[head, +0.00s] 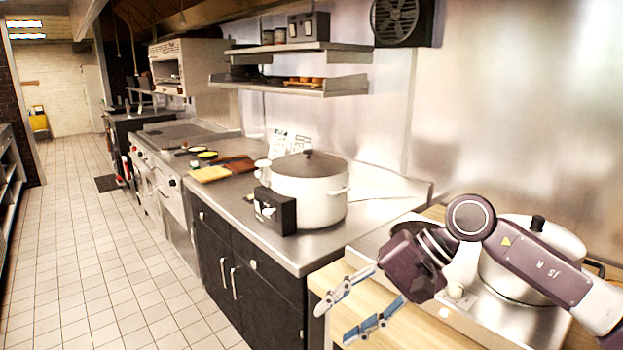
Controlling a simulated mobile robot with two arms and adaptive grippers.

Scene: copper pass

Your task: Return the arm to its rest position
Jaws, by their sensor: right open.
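My right arm comes in from the lower right, bent at the elbow. My right gripper (357,310) hangs in front of the near wooden counter (330,275), its two blue-grey fingers spread apart with nothing between them. The arm crosses in front of a lidded steel pot (560,240) and hides part of it. My left gripper is not in the picture.
The pot stands on a steel cooker (500,318). A large white pot (318,200) and a black box (274,211) stand on the steel counter (225,205). Shelves (290,88) hang above. The tiled floor (90,250) at left is clear.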

